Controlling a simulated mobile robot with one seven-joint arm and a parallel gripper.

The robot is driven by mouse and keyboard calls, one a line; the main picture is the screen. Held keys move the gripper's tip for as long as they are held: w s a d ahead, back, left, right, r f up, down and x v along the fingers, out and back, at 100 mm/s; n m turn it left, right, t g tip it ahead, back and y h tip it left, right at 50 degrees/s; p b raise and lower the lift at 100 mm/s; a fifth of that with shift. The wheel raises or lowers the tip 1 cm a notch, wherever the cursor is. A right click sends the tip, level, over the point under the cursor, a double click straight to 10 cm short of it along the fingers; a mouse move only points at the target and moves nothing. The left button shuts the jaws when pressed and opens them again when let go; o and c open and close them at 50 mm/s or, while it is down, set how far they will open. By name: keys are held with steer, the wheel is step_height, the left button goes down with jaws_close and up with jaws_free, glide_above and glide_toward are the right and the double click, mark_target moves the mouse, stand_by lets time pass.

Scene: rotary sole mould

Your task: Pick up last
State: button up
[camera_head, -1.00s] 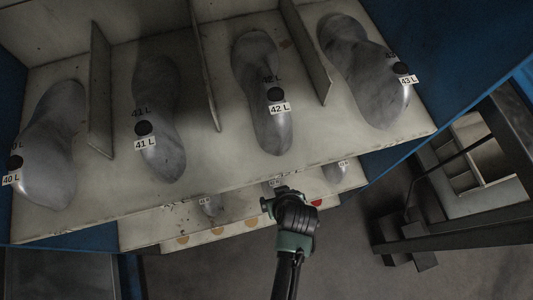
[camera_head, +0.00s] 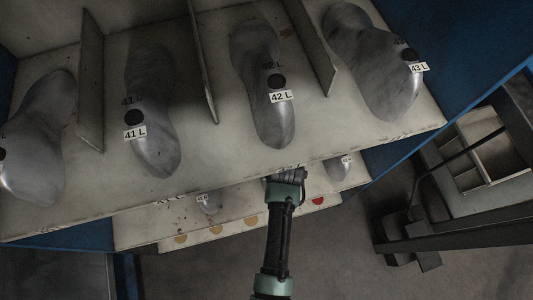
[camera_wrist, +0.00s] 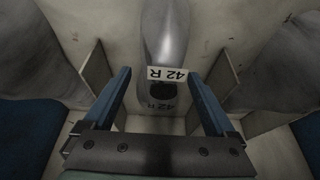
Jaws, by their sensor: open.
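A grey last labelled 42 R (camera_wrist: 165,35) lies in a compartment in the wrist view, with its label and a dark round hole towards me. My gripper (camera_wrist: 160,76) is open, one blue finger on each side of the last's labelled end. I cannot tell whether the fingers touch it. In the head view my gripper's wrist end (camera_head: 287,176) reaches under the upper shelf's front edge; its fingers and the 42 R last are hidden there. On the upper shelf lie the lasts 41 L (camera_head: 152,150), 42 L (camera_head: 263,100) and 43 L (camera_head: 385,88).
The upper shelf's front edge (camera_head: 130,208) overhangs the lower shelf (camera_head: 185,226). Lower-shelf lasts show left (camera_head: 209,202) and right (camera_head: 338,168) of my arm. Upright dividers (camera_wrist: 98,70) stand beside the 42 R last. A dark frame (camera_head: 460,232) stands at right.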

jaws_close()
stand_by(0.3)
steer(key=shift+w+r, duration=0.15)
steer(key=shift+w, duration=0.05)
steer(key=shift+r+p, duration=0.25)
steer(key=shift+p, duration=0.1)
